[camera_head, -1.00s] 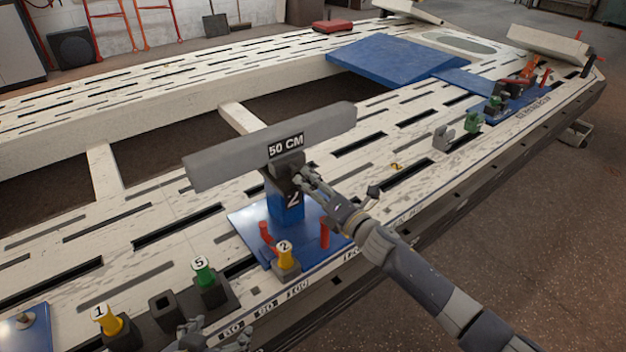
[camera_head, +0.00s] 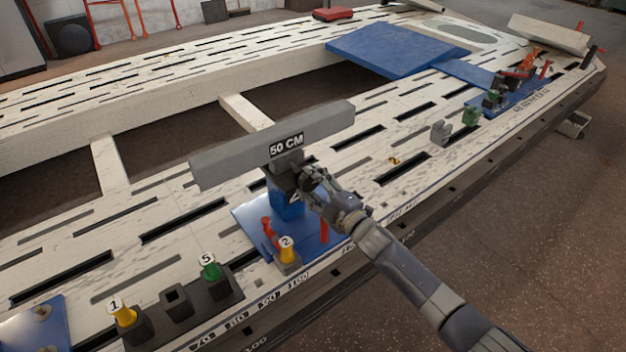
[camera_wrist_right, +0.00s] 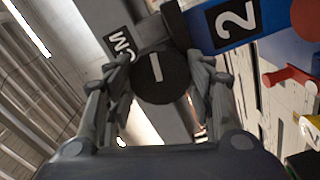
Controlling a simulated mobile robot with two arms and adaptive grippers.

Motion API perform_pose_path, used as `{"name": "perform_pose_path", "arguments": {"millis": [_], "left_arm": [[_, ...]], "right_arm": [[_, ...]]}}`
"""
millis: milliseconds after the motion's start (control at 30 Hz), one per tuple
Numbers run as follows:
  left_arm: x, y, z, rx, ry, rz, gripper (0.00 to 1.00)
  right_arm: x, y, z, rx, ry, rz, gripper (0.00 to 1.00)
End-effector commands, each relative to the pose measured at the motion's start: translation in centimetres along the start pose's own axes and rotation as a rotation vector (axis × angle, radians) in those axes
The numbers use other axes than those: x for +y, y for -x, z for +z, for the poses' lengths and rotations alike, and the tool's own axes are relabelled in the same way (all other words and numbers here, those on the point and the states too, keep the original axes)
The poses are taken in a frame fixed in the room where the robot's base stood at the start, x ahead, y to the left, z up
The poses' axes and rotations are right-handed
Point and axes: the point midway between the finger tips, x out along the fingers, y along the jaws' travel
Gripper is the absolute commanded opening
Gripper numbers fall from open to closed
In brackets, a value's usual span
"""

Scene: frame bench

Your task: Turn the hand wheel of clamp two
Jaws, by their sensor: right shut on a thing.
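Clamp two is a blue post (camera_head: 287,205) on a blue base plate (camera_head: 252,222), under a long grey beam (camera_head: 225,160) labelled "50 CM". Its hand wheel (camera_wrist_right: 160,82) is a dark round disc with one pale line mark, seen in the right wrist view. My right gripper (camera_head: 308,180) is shut on the hand wheel, its fingers on either side of the rim. The wheel is mostly hidden behind the gripper in the head view. The number 2 on the blue post shows clearly in the right wrist view (camera_wrist_right: 235,18). My left gripper is out of view.
Yellow peg 1 (camera_head: 122,312) and green peg 5 (camera_head: 210,267) stand in dark blocks at the front left. Small grey (camera_head: 440,132) and green (camera_head: 470,116) parts sit farther right.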

Motion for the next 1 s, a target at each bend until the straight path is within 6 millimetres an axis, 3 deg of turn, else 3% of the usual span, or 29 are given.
{"name": "perform_pose_path", "arguments": {"millis": [500,1000], "left_arm": [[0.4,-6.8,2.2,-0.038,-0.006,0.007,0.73],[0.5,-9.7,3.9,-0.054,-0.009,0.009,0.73]], "right_arm": [[0.1,0.0,0.0,-0.003,-0.493,-0.001,0.25],[0.1,0.0,0.1,-0.003,-0.927,0.000,0.25]]}}
